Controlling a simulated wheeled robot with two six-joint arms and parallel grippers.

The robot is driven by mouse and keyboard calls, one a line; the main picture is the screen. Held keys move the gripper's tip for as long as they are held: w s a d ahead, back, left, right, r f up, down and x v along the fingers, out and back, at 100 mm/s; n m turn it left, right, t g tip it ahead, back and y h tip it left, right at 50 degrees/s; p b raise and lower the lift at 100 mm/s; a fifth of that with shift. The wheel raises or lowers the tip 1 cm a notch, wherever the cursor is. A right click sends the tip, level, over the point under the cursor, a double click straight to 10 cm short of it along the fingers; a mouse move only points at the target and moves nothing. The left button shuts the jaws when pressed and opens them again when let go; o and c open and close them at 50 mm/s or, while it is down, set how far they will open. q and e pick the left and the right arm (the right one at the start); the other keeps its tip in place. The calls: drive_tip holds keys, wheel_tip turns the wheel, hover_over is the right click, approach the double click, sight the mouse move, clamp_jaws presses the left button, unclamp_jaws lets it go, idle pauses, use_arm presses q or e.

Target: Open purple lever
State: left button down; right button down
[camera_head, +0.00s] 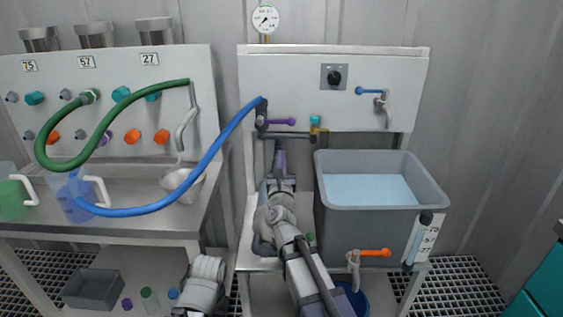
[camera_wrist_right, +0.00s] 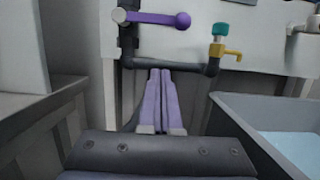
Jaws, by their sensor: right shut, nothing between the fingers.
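The purple lever (camera_head: 280,121) sits on the dark pipe at the lower left of the right-hand panel, pointing right in the head view. In the right wrist view the purple lever (camera_wrist_right: 155,18) lies nearly level, with a round knob at its right end. My right gripper (camera_head: 280,147) is below the lever. Its purple fingers (camera_wrist_right: 160,73) are closed together and empty, pointing up toward the pipe, apart from the lever in the picture. A grey part of my left arm shows at the bottom of the head view; its fingers are not visible.
A teal-and-yellow valve (camera_head: 315,125) stands right of the lever. A blue hose (camera_head: 215,150) joins the pipe's left end and droops left. A grey water tank (camera_head: 381,230) stands right of my right arm. A blue lever (camera_head: 369,91) is on the panel's upper right.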

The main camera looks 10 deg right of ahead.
sight(276, 122)
drive_tip(key=w+d+r+p, duration=0.1)
drive_tip(key=w+r+p, duration=0.4)
drive_tip(key=shift+w+d+r, duration=0.2)
drive_tip(key=shift+w+r, duration=0.05)
drive_tip(key=shift+w, duration=0.05)
drive_tip(key=shift+r, duration=0.1)
drive_tip(key=shift+r+n+p, duration=0.15)
drive_tip(key=shift+n+p, duration=0.2)
drive_tip(key=shift+n, duration=0.15)
